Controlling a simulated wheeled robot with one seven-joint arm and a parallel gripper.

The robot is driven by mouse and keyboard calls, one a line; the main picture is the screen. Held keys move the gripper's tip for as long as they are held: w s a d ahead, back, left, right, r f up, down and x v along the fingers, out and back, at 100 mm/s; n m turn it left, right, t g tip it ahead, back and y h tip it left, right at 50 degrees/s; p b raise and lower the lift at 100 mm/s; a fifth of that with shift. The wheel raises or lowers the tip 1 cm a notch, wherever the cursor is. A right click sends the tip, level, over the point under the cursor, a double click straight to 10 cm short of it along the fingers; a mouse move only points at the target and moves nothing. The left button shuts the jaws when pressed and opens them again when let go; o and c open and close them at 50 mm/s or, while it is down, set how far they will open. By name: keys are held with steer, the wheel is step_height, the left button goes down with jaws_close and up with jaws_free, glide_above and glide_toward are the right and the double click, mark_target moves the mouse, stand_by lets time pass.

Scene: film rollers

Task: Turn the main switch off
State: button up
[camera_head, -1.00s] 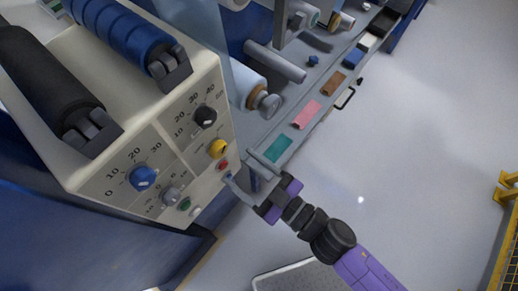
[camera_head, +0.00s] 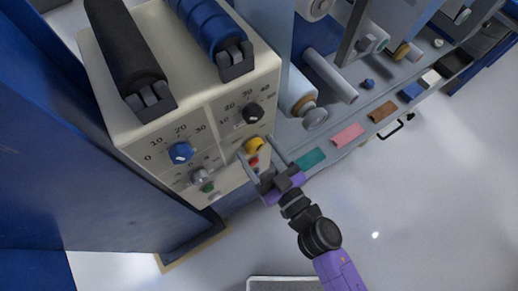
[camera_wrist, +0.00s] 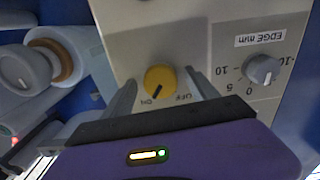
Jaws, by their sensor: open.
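The main switch is a yellow round knob (camera_wrist: 160,78) on the cream control panel, with ON and OFF labels beside it. In the wrist view its black pointer mark aims at the ON label. The knob (camera_head: 254,143) also shows in the head view, on the panel's right part below the black dial. My gripper (camera_head: 255,148) is open, with one finger on each side of the knob. In the wrist view the fingertips (camera_wrist: 160,84) flank it with a gap on both sides. I cannot tell how far the tips are from the panel face.
The panel also holds a black dial (camera_head: 252,112), a blue dial (camera_head: 181,152), a grey knob (camera_head: 200,175) labelled EDGE mm (camera_wrist: 264,69), a red button (camera_head: 254,162) and a green button (camera_head: 208,188). Rollers and a shelf with coloured pieces (camera_head: 347,134) lie to the right. Open floor is below right.

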steer(key=c, duration=1.4)
steer(key=shift+o, duration=0.2)
steer(key=n, duration=0.6)
steer(key=shift+n, duration=0.3)
steer(key=n, duration=0.3)
steer(key=shift+n, duration=2.1)
